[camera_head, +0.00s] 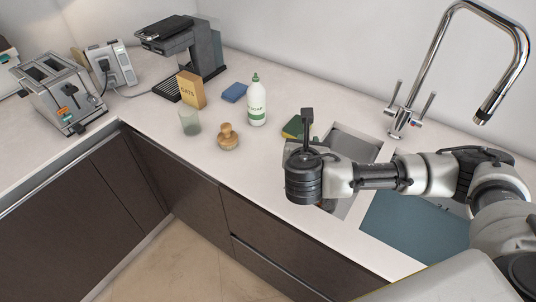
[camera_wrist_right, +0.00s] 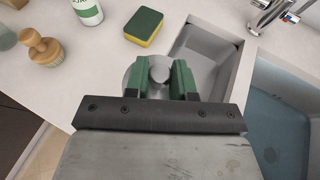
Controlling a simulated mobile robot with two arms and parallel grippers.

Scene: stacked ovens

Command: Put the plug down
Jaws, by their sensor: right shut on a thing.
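The plug (camera_wrist_right: 160,70) is a grey round knob on a pale metallic disc. In the right wrist view it sits between the green fingers of my right gripper (camera_wrist_right: 160,80), which is shut on the knob. The plug appears over the counter by the left edge of the small sink basin (camera_wrist_right: 206,62); its height above the surface cannot be told. In the head view my right arm's wrist hides the plug and fingers and covers part of this small basin (camera_head: 355,148). My left gripper is in no view.
A green-yellow sponge (camera_wrist_right: 144,26), wooden brush (camera_head: 228,138), soap bottle (camera_head: 257,102) and glass (camera_head: 189,122) stand on the counter. The larger basin (camera_head: 410,220) looks blue inside. A tall faucet (camera_head: 430,60) rises behind the sinks.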

